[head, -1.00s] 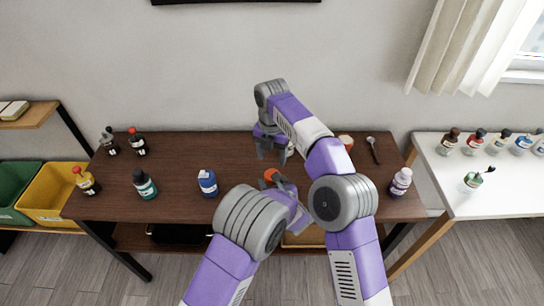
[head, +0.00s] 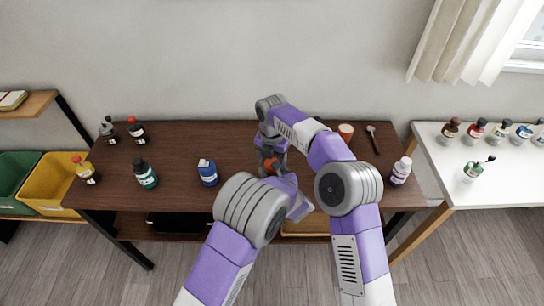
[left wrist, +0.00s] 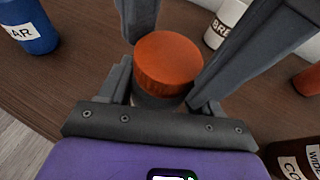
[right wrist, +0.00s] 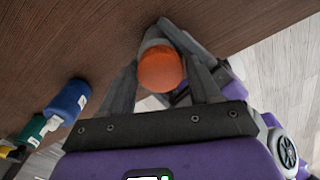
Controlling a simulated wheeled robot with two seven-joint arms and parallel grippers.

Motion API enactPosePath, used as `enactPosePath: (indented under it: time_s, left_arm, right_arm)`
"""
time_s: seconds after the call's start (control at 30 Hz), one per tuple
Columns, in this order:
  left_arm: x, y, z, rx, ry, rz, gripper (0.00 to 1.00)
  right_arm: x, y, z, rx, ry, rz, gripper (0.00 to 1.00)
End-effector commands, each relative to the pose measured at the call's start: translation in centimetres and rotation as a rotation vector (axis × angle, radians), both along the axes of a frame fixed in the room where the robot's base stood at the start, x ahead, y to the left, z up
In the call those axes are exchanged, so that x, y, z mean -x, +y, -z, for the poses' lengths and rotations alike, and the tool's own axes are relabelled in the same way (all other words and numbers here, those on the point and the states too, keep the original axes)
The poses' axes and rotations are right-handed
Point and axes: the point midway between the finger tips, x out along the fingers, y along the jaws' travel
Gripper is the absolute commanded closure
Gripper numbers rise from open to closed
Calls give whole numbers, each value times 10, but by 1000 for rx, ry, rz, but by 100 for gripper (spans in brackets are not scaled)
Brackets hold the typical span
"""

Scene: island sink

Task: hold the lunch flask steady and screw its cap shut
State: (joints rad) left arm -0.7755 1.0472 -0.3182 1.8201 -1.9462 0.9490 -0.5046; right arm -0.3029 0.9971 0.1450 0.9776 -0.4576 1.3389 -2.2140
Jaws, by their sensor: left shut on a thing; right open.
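The lunch flask has an orange cap (head: 271,166) and stands near the front middle of the brown table. In the left wrist view the cap (left wrist: 168,60) sits on top, with a dark strip of flask body (left wrist: 158,101) below it. My left gripper (head: 281,180) is shut on the flask body, partly hidden by its own wrist. My right gripper (head: 270,158) is open over the flask, its fingers on either side of the cap. In the right wrist view the cap (right wrist: 160,69) lies between the fingers; I cannot tell whether they touch it.
A blue bottle (head: 207,174) stands left of the flask, with several other bottles further left. The table's front edge is close to the flask.

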Motion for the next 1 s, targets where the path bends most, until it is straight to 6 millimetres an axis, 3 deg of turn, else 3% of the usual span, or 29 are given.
enactPosePath:
  time_s: [0.17, 0.47, 0.67, 1.0]
  left_arm:
    - [0, 0, 0, 0, -1, 0, 100]
    - [0, 0, -1, 0, -1, 0, 100]
    - [0, 0, 0, 0, -1, 0, 100]
    - [0, 0, 0, 0, -1, 1, 100]
  right_arm:
    - [0, 0, 0, 0, 0, 0, 39]
    - [0, 0, 0, 0, 0, 0, 84]
    - [0, 0, 0, 1, -1, 104, 85]
    - [0, 0, 0, 1, -2, 757, 85]
